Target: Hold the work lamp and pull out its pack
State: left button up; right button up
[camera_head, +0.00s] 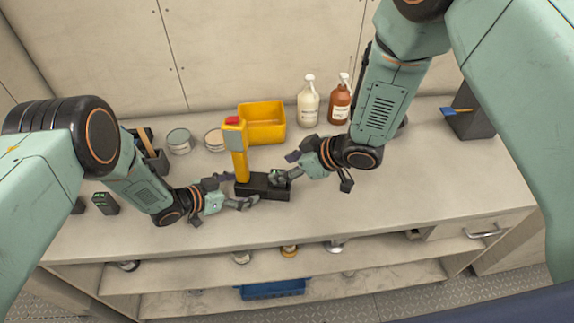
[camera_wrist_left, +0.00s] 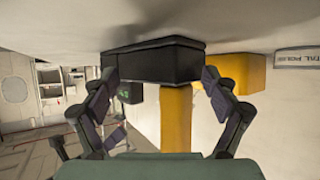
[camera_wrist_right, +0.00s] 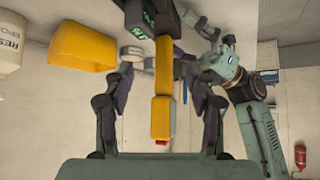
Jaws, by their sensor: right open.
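The work lamp (camera_head: 241,165) stands upright on the bench, with a yellow handle, a grey-and-yellow head, a red top and a black foot (camera_head: 262,188). Its handle (camera_wrist_left: 176,118) and foot (camera_wrist_left: 150,62) show inverted in the left wrist view. My left gripper (camera_head: 240,190) is at the foot's left end, one finger on each side; contact is unclear. My right gripper (camera_head: 285,169) is open at the foot's right end, beside the handle (camera_wrist_right: 163,70). Green-marked black parts (camera_wrist_right: 140,30) show beyond its fingers; I cannot tell where the pack meets the foot.
A yellow bin (camera_head: 262,122) stands behind the lamp, with tins (camera_head: 179,141) to its left and two pump bottles (camera_head: 309,102) to its right. A black green-marked block (camera_head: 105,203) is at the left. The bench is clear at the right front.

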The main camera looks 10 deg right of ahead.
pick_arm(q)
jog(key=shift+w+f, duration=0.15)
jog(key=shift+f, duration=0.05)
jog(key=shift+d+r, duration=0.1)
jog(key=c, duration=0.4)
grip_shut()
dwell(0.4)
jog(key=shift+o, duration=1.1)
grip_release()
jog(key=shift+c, duration=0.3)
